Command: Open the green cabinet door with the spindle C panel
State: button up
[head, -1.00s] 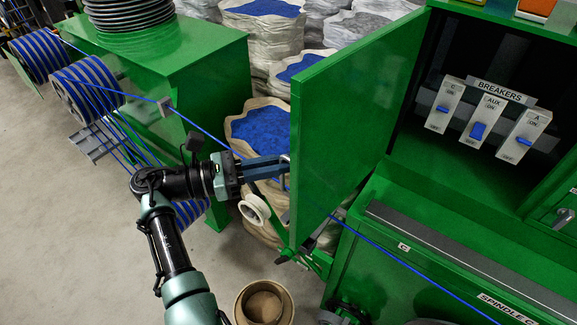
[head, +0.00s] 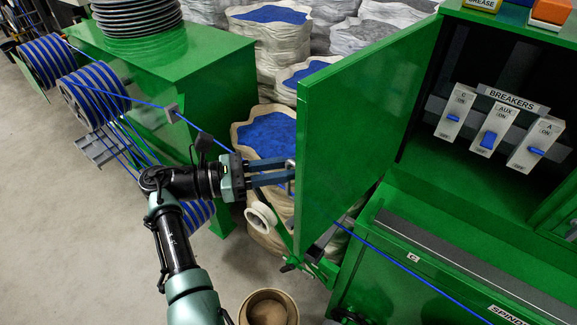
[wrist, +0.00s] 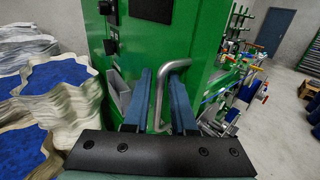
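The green cabinet door (head: 355,130) stands swung wide open, showing the dark inside of the cabinet. Its metal bar handle (head: 290,173) is on the door's outer face, and it rises between my fingers in the wrist view (wrist: 158,95). My gripper (head: 284,170) has its two blue fingers spread apart, one on each side of the handle. In the wrist view (wrist: 162,100) a gap shows beside the bar.
Breaker switches (head: 490,130) sit inside the cabinet. A blue cable (head: 390,257) runs from the spools (head: 92,92) past the door and across the lower panel. Stacked sacks (head: 265,135) stand behind my gripper. A round container (head: 268,308) is on the floor.

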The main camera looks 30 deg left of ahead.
jog(key=b+v, duration=0.4)
jog(key=v, duration=0.9)
jog(key=shift+b, duration=0.3)
